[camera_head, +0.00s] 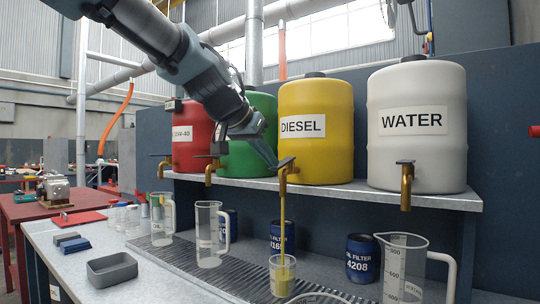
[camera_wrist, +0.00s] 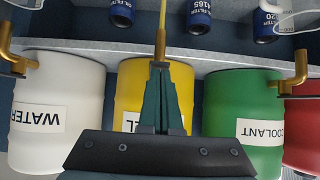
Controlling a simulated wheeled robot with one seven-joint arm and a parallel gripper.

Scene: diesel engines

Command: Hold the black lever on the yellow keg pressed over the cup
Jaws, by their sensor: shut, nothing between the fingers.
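The yellow keg (camera_head: 316,105), labelled DIESEL, stands on the shelf with a brass tap (camera_head: 283,180) at its front. The black lever (camera_head: 288,161) is on top of that tap. A yellow stream runs from the tap into a clear cup (camera_head: 282,275) on the counter, which holds some yellow liquid. My gripper (camera_head: 273,160) is shut and empty, with its tips at the lever, seemingly touching it. In the upside-down wrist view my shut fingers (camera_wrist: 163,85) point at the brass tap; the lever is hidden behind them.
Beside the yellow keg stand a green keg (camera_head: 250,140) and a white WATER keg (camera_head: 417,125); a red keg (camera_head: 192,135) is farther left. Measuring jugs (camera_head: 208,235) (camera_head: 403,270), blue oil filters (camera_head: 361,258) and a grey tray (camera_head: 112,269) stand on the counter.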

